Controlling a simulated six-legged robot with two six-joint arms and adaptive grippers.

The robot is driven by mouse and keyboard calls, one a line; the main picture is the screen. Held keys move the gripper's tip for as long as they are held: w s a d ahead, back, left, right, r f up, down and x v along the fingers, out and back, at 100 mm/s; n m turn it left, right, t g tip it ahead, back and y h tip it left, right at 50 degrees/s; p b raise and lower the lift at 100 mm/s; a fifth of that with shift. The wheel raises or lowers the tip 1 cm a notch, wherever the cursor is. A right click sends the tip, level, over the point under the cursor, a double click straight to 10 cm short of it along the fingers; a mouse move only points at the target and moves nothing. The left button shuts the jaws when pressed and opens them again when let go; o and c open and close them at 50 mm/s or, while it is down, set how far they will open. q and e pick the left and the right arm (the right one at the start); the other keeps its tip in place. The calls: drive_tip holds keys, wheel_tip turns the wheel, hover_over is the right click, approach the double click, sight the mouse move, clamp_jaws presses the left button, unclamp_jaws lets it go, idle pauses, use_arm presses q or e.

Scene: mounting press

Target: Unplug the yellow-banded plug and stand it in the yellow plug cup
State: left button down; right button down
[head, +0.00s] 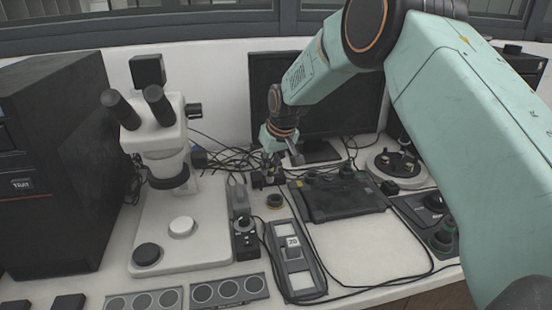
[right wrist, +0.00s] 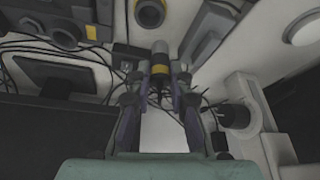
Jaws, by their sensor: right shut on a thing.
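My right gripper (head: 271,160) reaches down behind the small devices at the middle of the bench. In the right wrist view its fingers (right wrist: 158,85) are closed around the yellow-banded plug (right wrist: 160,62), a dark cylinder with a yellow band. In the head view the plug is too small and covered to make out well. I cannot tell whether it is still seated in a socket. The yellow plug cup (head: 275,201), a dark round cup with a yellow ring, stands on the bench just in front of the gripper. It also shows in the right wrist view (right wrist: 150,13). My left gripper is not in view.
A white microscope (head: 160,130) stands to the left, a black monitor (head: 265,85) behind. Tangled black cables (head: 225,158) lie behind the gripper. A dark tablet-like unit (head: 340,200) lies to the right. A grey slotted device (head: 295,262) lies in front. White bench is clear right of it.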

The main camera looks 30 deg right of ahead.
drive_tip(key=shift+w+d+f, duration=0.15)
drive_tip(key=shift+w+d, duration=0.05)
drive_tip(key=shift+d, duration=0.25)
drive_tip(key=f+b, duration=0.3)
drive_tip(key=shift+s+d+f, duration=0.1)
drive_tip(key=shift+s+d, duration=0.1)
drive_tip(key=shift+d, duration=0.15)
drive_tip(key=shift+w+f, duration=0.15)
drive_tip(key=shift+a+f, duration=0.1)
drive_tip(key=shift+f, duration=0.2)
